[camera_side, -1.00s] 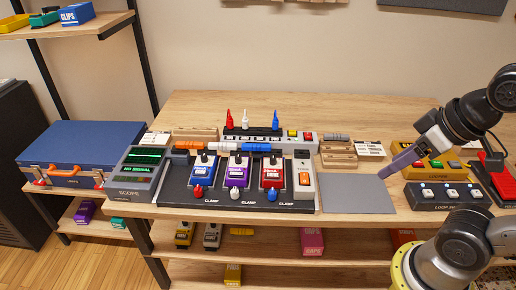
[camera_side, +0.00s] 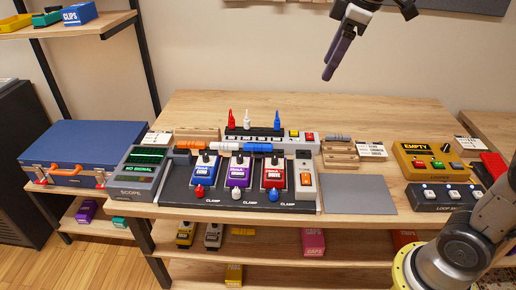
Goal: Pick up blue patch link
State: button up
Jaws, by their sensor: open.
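My gripper (camera_side: 328,73) hangs high at the top of the view, right of the link and well above the bench. Its purple-grey fingers point down, and are open with nothing seen between them. They overlap in this view.
Blue, purple and red pedals stand on the dark board (camera_side: 175,197). Red, white and blue plugs (camera_side: 276,119) stand upright behind the links. A grey mat (camera_side: 358,196) lies bare at right, near a yellow EMPTY box (camera_side: 428,158). The back of the bench is clear.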

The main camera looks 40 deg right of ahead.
jog(key=w+f+n+g, duration=0.1)
jog(key=w+f, duration=0.2)
jog(key=w, duration=0.8)
jog(key=g, duration=0.2)
send_over(260, 145)
notch_tip(260, 145, down, 12)
jog(key=f, duration=0.1)
jog(key=shift+n+g, duration=0.4)
jog(key=shift+g, duration=0.1)
notch_tip(260, 145, down, 11)
jog(key=shift+d+r, duration=0.15)
jog(key=shift+r, duration=0.05)
jog(key=shift+f, duration=2.95)
jog(key=shift+f, duration=0.25)
jog(key=shift+c, duration=0.2)
grip_shut()
